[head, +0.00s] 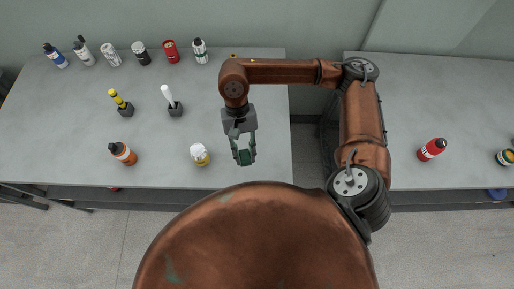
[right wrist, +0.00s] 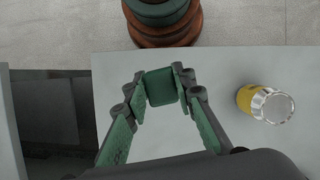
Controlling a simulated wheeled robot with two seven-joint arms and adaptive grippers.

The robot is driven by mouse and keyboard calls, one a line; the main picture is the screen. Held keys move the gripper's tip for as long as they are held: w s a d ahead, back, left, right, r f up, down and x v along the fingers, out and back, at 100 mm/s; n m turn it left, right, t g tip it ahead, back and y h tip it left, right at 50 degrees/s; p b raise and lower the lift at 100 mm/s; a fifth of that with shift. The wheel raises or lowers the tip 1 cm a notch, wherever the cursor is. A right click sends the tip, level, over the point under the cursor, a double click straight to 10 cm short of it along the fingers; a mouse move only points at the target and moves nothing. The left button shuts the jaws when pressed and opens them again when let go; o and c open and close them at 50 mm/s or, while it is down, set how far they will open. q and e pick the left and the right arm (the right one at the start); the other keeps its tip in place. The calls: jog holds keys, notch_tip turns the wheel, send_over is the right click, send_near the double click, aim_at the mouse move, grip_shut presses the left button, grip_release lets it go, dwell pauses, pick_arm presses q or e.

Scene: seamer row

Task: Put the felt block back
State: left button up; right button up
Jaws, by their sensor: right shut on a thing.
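The felt block (right wrist: 160,87) is a small dark green block with rounded edges. In the right wrist view it sits between the fingertips of my right gripper (right wrist: 161,91), whose pads are also green. In the head view my right gripper (head: 243,146) points down over the right front part of the left grey bench. The block (head: 244,157) shows at its fingertips there, small and partly covered by the fingers. I cannot tell how high it is above the bench top. My left gripper is not in view.
A yellow jar (head: 199,154) with a pale lid stands left of my right gripper. An orange bottle (head: 123,153) and two dark holders (head: 125,110) (head: 175,110) are farther left. Several bottles and cans line the left bench's (head: 70,130) back. A red bottle (head: 432,149) is on the right bench.

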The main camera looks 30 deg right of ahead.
jog(key=s+a+r+m, duration=0.2)
jog(key=s+r, duration=0.1)
jog(key=s, duration=0.1)
jog(key=shift+y, duration=0.5)
jog(key=w+d+f, duration=0.2)
jog(key=d+f, duration=0.1)
jog(key=w+d+f+p, duration=0.1)
jog(key=w+d+f, duration=0.1)
jog(key=w+d, duration=0.1)
jog(key=w+d+f+p, duration=0.1)
jog(key=w+d+f, duration=0.1)
jog(key=d+f, duration=0.1)
jog(key=shift+w+f, duration=0.3)
jog(key=shift+w, duration=0.1)
jog(key=shift+w+d+f, duration=0.35)
jog(key=shift+d+f, duration=0.05)
jog(key=shift+f, duration=0.3)
notch_tip(320, 180, down, 3)
jog(key=shift+w+d+f+p, duration=0.1)
jog(key=shift+d+p, duration=0.05)
jog(key=shift+p, duration=0.4)
jog(key=shift+f, duration=0.1)
jog(key=shift+f, duration=0.1)
